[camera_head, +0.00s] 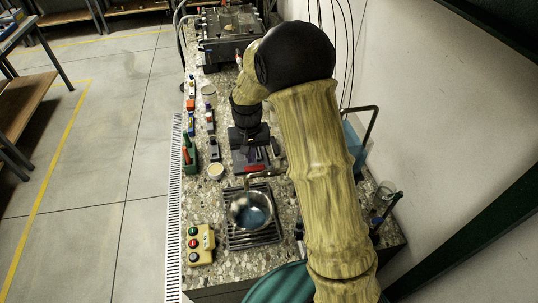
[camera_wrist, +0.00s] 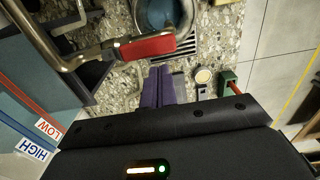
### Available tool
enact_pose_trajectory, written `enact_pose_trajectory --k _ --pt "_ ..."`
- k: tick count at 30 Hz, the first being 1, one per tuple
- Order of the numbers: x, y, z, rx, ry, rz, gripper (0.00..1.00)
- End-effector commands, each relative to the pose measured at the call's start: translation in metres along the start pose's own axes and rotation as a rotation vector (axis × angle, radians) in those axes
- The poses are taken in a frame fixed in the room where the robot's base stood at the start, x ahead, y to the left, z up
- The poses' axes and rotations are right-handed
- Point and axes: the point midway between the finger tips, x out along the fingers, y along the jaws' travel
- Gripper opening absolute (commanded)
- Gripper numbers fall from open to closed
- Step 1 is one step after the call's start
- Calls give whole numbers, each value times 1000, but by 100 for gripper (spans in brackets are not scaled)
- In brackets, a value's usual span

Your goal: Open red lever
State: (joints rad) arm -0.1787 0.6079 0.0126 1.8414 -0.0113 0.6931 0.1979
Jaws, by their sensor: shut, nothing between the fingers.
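The red lever (camera_head: 255,168) is on a metal pipe next to the sink. It also shows in the wrist view (camera_wrist: 148,46), joined to a bent metal pipe (camera_wrist: 75,55). My gripper (camera_head: 251,157) is above the counter close to the lever, on the side away from the sink. In the wrist view its two purple fingers (camera_wrist: 164,70) are together and empty, with their tips just below the lever in the picture. I see no grip on the lever; the exact height gap cannot be told.
A metal bowl with bluish water (camera_head: 251,212) sits on a drain grate (camera_head: 270,235). A button box (camera_head: 200,244) stands to its left. Small items, including a green holder (camera_head: 188,150), line the counter's left edge. A blue tank with LOW and HIGH labels (camera_wrist: 45,128) is close by.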

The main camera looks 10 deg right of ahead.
Motion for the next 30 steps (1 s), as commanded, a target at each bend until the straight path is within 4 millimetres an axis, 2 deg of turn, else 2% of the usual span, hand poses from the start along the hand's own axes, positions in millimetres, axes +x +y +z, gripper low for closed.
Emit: enact_pose_trajectory --k 3,14,30 --pt "-15 0 0 0 1 0 0" --pt "-48 0 0 0 2 0 0" --pt "-48 0 0 0 1 0 0"
